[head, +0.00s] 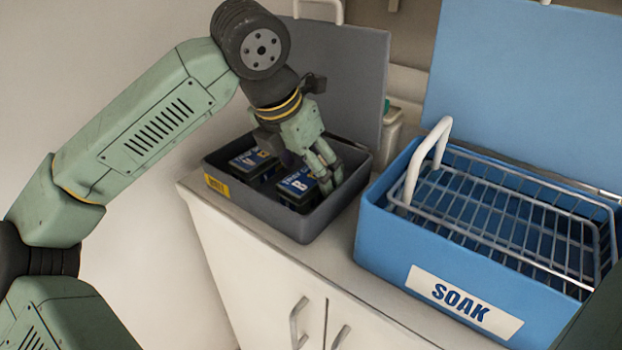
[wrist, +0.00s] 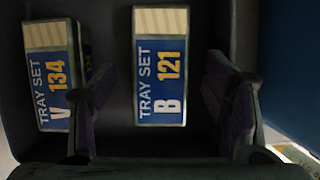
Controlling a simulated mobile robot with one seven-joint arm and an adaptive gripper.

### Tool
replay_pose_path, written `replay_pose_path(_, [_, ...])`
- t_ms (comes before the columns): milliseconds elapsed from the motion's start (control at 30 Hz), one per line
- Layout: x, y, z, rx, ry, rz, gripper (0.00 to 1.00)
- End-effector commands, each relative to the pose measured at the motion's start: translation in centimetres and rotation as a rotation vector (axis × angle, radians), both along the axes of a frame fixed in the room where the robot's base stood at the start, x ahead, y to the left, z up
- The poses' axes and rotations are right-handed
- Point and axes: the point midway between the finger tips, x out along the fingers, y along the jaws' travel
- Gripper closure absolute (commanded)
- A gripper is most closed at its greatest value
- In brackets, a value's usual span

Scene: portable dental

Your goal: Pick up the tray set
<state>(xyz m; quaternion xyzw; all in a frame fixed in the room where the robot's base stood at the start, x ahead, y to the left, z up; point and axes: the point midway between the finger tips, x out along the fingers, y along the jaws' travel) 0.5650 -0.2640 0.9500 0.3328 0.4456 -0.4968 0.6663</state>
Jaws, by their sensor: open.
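Two tray sets lie in a dark grey open bin (head: 305,228). One is a dark box with a blue label reading "TRAY SET B 121" (wrist: 160,66); it also shows in the head view (head: 297,187). The other, labelled "TRAY SET V 134" (wrist: 52,75), lies to its left and also shows in the head view (head: 252,161). My gripper (head: 331,180) reaches down into the bin at the B 121 box. In the wrist view my open fingers (wrist: 163,103) stand to the left and right of that box's near end, with gaps on both sides.
A blue bin marked "SOAK" (head: 385,235) with a wire basket (head: 500,215) and white handle stands to the right on the white cabinet. The grey bin's raised lid (head: 345,75) stands behind it. A narrow strip of countertop (head: 345,262) is clear.

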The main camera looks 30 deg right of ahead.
Motion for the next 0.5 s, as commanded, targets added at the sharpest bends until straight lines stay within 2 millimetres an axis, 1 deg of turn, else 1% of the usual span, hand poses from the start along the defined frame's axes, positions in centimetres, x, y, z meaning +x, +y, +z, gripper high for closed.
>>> replay_pose_path(100, [0.1, -0.7, -1.5, -0.001, 0.003, -0.001, 0.31])
replay_pose_path(200, [0.2, -1.0, -2.2, -0.003, 0.002, 0.0, 0.31])
replay_pose_path(433, [0.2, -1.0, -2.4, -0.002, 0.0, 0.001, 0.31])
replay_pose_path(467, [0.2, -1.0, -2.4, -0.002, 0.0, 0.001, 0.31])
replay_pose_path(500, [0.2, -1.0, -2.4, -0.002, 0.0, 0.001, 0.34])
